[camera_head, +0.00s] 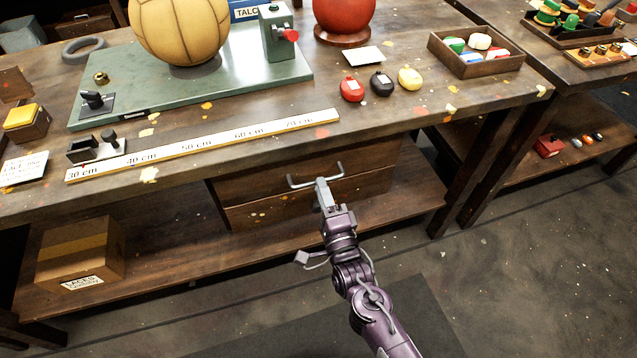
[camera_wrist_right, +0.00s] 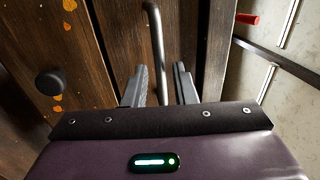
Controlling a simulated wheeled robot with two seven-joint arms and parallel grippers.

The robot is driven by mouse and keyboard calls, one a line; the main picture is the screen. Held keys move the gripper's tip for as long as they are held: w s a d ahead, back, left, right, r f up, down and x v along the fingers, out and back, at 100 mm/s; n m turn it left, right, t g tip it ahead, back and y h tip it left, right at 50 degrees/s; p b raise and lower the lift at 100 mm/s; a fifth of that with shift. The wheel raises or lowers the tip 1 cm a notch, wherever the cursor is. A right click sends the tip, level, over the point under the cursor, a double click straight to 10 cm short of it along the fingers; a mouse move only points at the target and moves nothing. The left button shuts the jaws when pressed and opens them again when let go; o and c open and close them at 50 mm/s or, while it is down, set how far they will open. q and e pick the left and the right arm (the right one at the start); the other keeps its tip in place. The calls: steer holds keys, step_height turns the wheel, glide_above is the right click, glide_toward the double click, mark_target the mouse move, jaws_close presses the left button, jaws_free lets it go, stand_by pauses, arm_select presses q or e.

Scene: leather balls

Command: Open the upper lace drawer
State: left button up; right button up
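The upper drawer (camera_head: 255,180) is a brown wooden front under the workbench top, and it looks shut. Its grey bar handle (camera_head: 299,184) stands out from the front. My right gripper (camera_head: 321,184) is at the middle of this handle. In the right wrist view the metal handle bar (camera_wrist_right: 156,40) runs between the two fingers of the right gripper (camera_wrist_right: 160,88), with a small gap visible on each side, so the gripper looks open around it. A lower drawer (camera_head: 262,210) lies below, partly hidden by my right arm. My left gripper is not in view.
The workbench edge (camera_head: 400,126) overhangs the drawers. A cardboard laces box (camera_head: 85,255) stands on the lower shelf at left. A ruler (camera_head: 210,145) and several coloured items lie on top. A dark round knob (camera_wrist_right: 49,81) shows in the wrist view. The floor in front is open.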

steer(key=shift+x, duration=1.55)
steer(key=shift+c, duration=0.5)
jaws_close()
